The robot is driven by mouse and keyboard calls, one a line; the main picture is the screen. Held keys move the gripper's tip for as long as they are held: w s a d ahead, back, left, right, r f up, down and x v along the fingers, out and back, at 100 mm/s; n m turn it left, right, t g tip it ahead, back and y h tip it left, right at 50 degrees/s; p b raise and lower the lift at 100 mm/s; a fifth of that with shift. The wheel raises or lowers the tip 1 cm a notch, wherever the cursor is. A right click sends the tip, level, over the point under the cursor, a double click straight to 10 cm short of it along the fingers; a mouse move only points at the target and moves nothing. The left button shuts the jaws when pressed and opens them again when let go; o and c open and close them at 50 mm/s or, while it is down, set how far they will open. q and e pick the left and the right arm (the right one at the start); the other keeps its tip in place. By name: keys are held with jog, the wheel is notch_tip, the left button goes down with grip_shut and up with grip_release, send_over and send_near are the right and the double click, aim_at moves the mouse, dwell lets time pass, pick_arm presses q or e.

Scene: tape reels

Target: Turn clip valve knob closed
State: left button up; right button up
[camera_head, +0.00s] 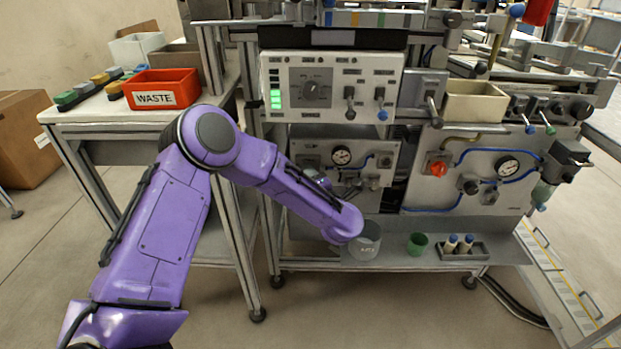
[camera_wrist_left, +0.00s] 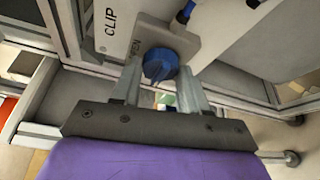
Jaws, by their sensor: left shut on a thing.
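The clip valve knob (camera_wrist_left: 160,64) is round, blue and ridged. My left gripper (camera_wrist_left: 160,82) is shut on the knob, one grey finger on each side. In the head view my purple left arm reaches from the left to the lower valve panel (camera_head: 308,158). Its end hides the knob and most of the gripper there. My right gripper is in neither view.
A grey cup (camera_head: 368,243), a green cup (camera_head: 417,244) and a small tray (camera_head: 484,252) with bottles stand on the low shelf near my arm. A red WASTE bin (camera_head: 160,88) is on the left table. A gauge (camera_head: 341,155) sits above my forearm.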

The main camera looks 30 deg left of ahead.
pick_arm(q)
jog(key=shift+f, duration=0.1)
jog(key=o, duration=1.1)
jog(key=shift+c, duration=0.2)
jog(key=f+v, duration=0.1)
jog(key=v, duration=0.9)
jog(key=shift+s+d+r, duration=0.2)
jog(key=shift+s+r, duration=0.05)
jog(key=shift+r, duration=0.3)
